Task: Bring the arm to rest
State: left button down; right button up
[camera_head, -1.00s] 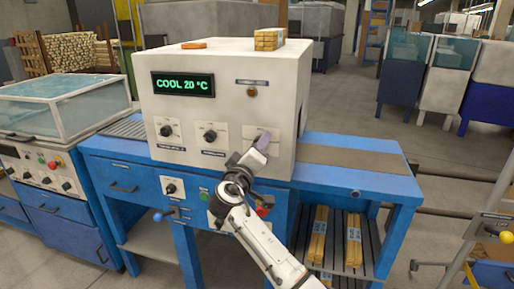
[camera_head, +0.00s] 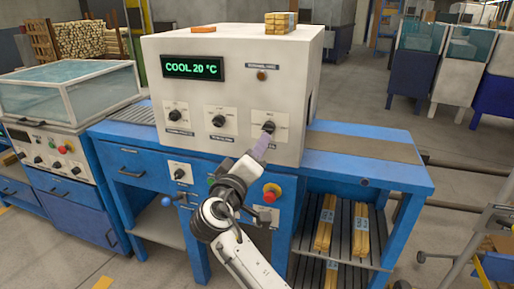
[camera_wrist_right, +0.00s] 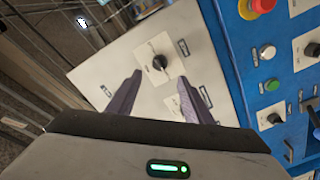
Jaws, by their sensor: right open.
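My right gripper (camera_head: 263,143) is in front of the rightmost knob (camera_head: 268,127) on the white machine cabinet (camera_head: 235,75). In the right wrist view its two purple-grey fingers (camera_wrist_right: 160,80) are apart and nothing is between them. That knob (camera_wrist_right: 160,63) shows just beyond the fingertips; whether they touch it I cannot tell, but they look clear of it. My left gripper is not in view.
The display (camera_head: 192,68) reads "COOL 20 °C". A red button (camera_head: 271,193) is close to my right wrist on the blue bench (camera_head: 375,170). Bundled wood strips (camera_head: 325,230) lie on the shelf below. A glass-lidded unit (camera_head: 70,90) stands at left.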

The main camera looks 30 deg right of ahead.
dwell(0.4)
jog(key=s+a+f+n+y, duration=0.1)
jog(key=s+a+f+y, duration=0.15)
jog(key=f, duration=0.65)
jog(key=s+a+f+n+y, duration=0.2)
jog(key=f+y, duration=0.2)
jog(key=f, duration=0.4)
jog(key=s+a+f+n+y, duration=0.1)
jog(key=s+a+f+y, duration=0.2)
jog(key=f, duration=0.6)
jog(key=s+a+f+m+g+y, duration=0.1)
jog(key=s+a+f+y, duration=0.1)
jog(key=s, duration=0.5)
jog(key=s+a+f+g+y, duration=0.1)
jog(key=s+a+f+y, duration=0.1)
jog(key=s+a+f, duration=0.2)
jog(key=s+a+f+m+g+y, duration=0.1)
jog(key=s+a+f+y, duration=0.1)
jog(key=s+f, duration=0.5)
jog(key=s+y, duration=0.1)
jog(key=s, duration=0.3)
jog(key=shift+a+m, duration=0.3)
jog(key=shift+a, duration=0.1)
